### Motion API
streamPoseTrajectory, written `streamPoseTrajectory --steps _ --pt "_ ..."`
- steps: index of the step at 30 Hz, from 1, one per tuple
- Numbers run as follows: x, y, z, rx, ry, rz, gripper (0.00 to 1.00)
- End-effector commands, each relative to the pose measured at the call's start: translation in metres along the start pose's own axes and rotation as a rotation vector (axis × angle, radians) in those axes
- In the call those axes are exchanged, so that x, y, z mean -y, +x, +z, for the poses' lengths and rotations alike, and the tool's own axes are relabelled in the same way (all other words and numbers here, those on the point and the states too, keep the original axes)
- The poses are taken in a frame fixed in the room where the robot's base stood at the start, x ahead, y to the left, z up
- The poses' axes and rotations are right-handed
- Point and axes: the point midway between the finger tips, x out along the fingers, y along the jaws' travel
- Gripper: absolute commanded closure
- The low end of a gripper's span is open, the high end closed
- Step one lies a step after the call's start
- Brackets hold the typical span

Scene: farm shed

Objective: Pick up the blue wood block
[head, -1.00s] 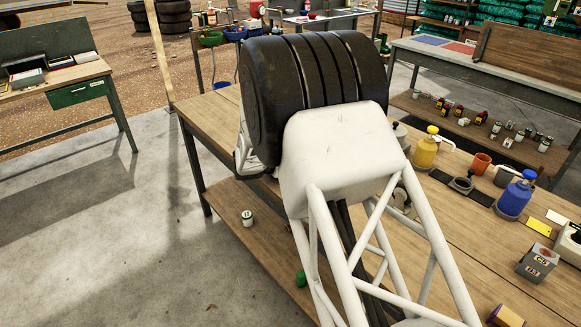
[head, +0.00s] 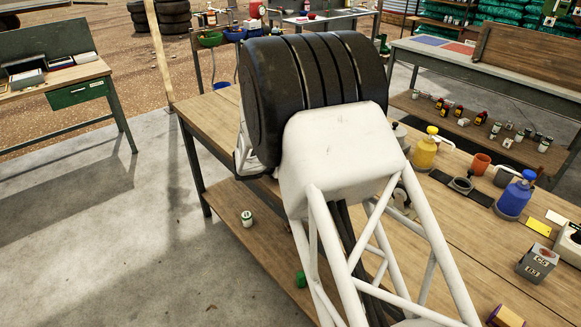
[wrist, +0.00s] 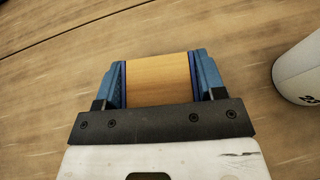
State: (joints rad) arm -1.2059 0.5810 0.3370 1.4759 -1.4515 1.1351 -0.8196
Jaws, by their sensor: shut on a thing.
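My gripper (wrist: 159,66) shows in the wrist view, with its two blue fingers on the left and right sides of a wood block (wrist: 158,82). The block has a plain yellow-orange wood face, with thin dark blue edges along the fingers. The gripper is shut on it. The wooden tabletop (wrist: 55,70) lies below; I cannot tell whether the block touches it. In the head view my own arm hides the gripper and the held block.
A white cylinder with dark marks (wrist: 300,72) stands to the right of the gripper.

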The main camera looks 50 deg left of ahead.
Motion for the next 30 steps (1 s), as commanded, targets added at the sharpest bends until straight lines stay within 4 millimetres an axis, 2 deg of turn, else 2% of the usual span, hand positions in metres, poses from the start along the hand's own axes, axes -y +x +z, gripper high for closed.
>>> streamPoseTrajectory --steps 5,11,24,30 --pt "0.0 -0.001 0.002 0.0 0.0 0.0 0.6" --pt "0.0 -0.006 0.014 0.001 0.001 0.001 0.6" --pt "0.0 -0.03 0.072 0.001 0.002 0.001 0.6" --pt "0.0 -0.036 0.088 0.0 0.001 0.0 0.6"
